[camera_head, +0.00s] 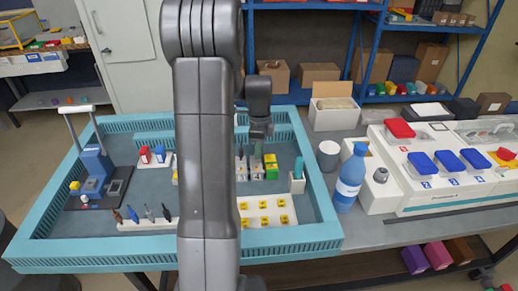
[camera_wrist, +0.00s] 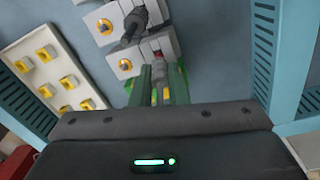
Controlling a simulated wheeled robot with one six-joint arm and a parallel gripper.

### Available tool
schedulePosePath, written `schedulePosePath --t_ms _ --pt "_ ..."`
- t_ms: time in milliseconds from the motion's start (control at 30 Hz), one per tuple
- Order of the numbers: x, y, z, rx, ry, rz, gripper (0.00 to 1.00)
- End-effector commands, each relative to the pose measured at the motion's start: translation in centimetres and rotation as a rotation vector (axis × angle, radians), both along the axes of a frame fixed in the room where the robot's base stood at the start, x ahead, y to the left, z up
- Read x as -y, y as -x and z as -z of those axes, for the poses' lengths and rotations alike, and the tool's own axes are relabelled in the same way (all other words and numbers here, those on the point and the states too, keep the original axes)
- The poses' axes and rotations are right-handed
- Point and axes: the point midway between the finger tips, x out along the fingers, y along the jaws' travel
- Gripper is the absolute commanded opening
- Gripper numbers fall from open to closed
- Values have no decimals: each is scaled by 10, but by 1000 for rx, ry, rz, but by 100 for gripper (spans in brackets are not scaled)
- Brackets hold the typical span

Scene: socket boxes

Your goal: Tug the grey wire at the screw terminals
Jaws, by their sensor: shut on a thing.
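My gripper (camera_head: 260,128) points down over the row of screw terminals (camera_head: 243,168) in the teal tray. The fingers hide most of the held piece. A bit of red shows just beyond the fingertips. A dark plug-like wire end (camera_wrist: 132,29) stands in the neighbouring terminal, apart from the fingers.
A yellow and green block (camera_head: 271,167) stands right of the terminals. A white plate with yellow buttons (camera_head: 265,212) lies in front; it also shows in the wrist view (camera_wrist: 40,65). The teal tray wall (camera_head: 320,195) is at the right. A blue bottle (camera_head: 350,180) stands outside it.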

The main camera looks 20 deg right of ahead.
Motion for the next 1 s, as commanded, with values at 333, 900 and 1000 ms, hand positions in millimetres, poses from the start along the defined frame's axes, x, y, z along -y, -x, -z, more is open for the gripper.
schedulePosePath --t_ms 333,900,1000 --pt "0 -1 2 3 1 0 0" --pt "0 0 2 1 0 0 58" --pt "0 0 2 1 0 0 58"
